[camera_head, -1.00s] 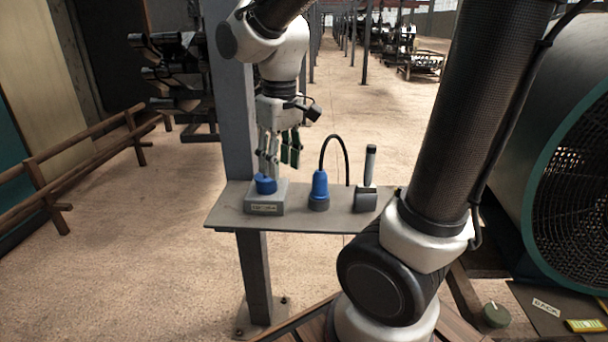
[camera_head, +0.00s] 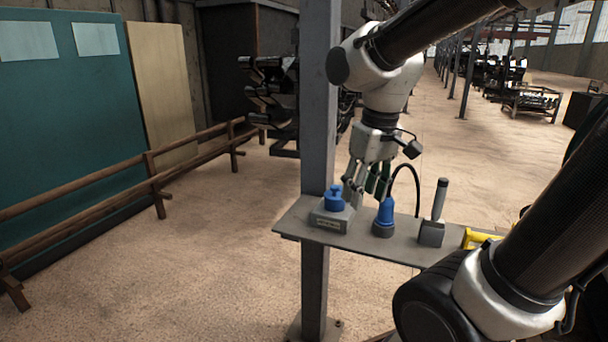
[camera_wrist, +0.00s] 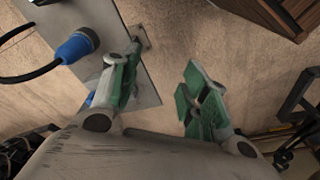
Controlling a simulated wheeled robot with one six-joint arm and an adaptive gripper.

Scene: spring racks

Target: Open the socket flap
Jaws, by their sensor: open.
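The socket is a small grey box (camera_head: 331,219) with a label on its front, on the shelf's left end. A blue cap (camera_head: 334,200) with a small raised piece sits on top. I cannot tell for sure whether this flap is shut or lifted. My gripper (camera_head: 364,188) hangs just right of and behind the cap, fingers pointing down, apart and empty. In the wrist view my gripper (camera_wrist: 162,66) has a clear gap between its green-padded fingers. A bit of blue (camera_wrist: 90,98) shows beside the left finger, and the rest there is hidden.
A blue plug (camera_head: 383,217) with a black cable stands right of the socket; it also shows in the wrist view (camera_wrist: 76,47). A grey block with an upright handle (camera_head: 434,218) and a yellow object (camera_head: 480,238) stand further right. A grey post (camera_head: 317,120) rises close behind the shelf (camera_head: 352,240).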

